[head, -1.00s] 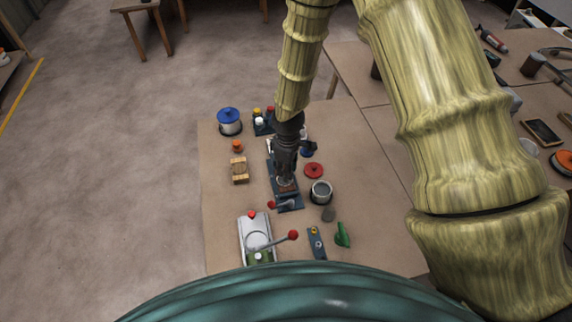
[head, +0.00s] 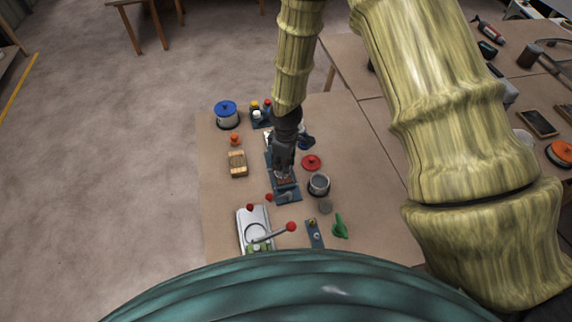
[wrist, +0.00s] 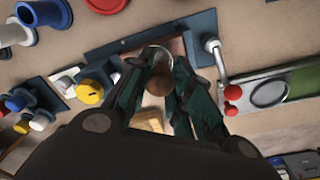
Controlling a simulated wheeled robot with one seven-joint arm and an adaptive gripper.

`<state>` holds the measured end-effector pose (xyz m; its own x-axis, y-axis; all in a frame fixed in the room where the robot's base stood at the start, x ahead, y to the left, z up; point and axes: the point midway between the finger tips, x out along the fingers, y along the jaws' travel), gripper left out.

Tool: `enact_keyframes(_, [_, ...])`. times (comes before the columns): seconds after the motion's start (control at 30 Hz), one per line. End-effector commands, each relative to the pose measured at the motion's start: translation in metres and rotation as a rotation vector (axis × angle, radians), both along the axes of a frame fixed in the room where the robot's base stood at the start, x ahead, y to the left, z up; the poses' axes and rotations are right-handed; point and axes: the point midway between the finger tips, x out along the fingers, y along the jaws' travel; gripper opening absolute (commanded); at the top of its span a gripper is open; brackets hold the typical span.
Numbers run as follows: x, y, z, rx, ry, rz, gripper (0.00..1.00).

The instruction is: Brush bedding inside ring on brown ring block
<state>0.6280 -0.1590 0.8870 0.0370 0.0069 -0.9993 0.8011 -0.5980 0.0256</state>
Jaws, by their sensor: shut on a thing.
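My gripper (head: 283,174) points down over the blue fixture (head: 291,196) on the table. In the wrist view my gripper (wrist: 160,88) is shut on a round brown piece, likely the brush handle (wrist: 158,84). The brown ring block (wrist: 178,46) sits in the blue fixture, right at my fingertips. A pale curved rim, likely the ring (wrist: 150,48), shows on the block just past the fingers. The fingers hide most of the ring's inside and the brush's lower end, so I cannot tell whether bristles touch it.
A metal plate with a red-knobbed lever (head: 255,216), a grey pot (head: 319,184), a red lid (head: 312,162) and a wooden block (head: 238,163) stand close around. The table's left strip is mostly clear.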

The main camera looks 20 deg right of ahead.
Motion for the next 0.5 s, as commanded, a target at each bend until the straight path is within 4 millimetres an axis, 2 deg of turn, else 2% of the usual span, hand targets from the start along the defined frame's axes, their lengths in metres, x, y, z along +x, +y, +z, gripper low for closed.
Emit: enact_keyframes(0.5, [0.023,-0.001,-0.001,0.002,-0.001,-0.002,0.0])
